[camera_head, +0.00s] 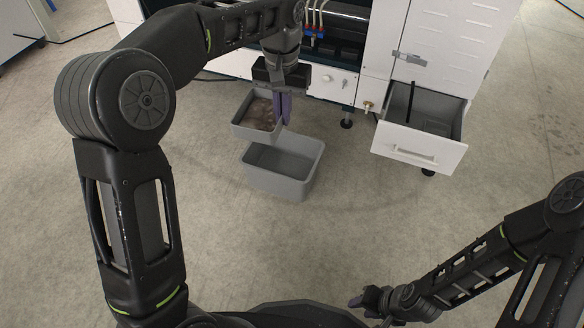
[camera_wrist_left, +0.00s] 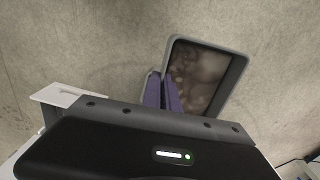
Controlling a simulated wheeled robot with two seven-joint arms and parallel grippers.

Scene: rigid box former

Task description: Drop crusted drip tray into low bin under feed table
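The drip tray (camera_head: 250,132) is a shallow grey rectangular tray with a brown crust inside. My left gripper (camera_head: 284,120) is shut on its right-hand wall and holds it in the air, roughly level. In the left wrist view the purple fingers (camera_wrist_left: 163,95) pinch the side of the tray (camera_wrist_left: 237,75), and the crust lies inside. The low bin (camera_head: 273,184), grey and open, sits on the floor just below and right of the tray in the head view. Its visible inside looks empty. My right gripper (camera_head: 366,300) is low at the bottom; its finger opening is unclear.
A white machine (camera_head: 340,85) with tubes and fittings stands behind the tray. Its drawer (camera_head: 418,150) is pulled out at the right with a dark upright bar at it. The floor around the bin is clear.

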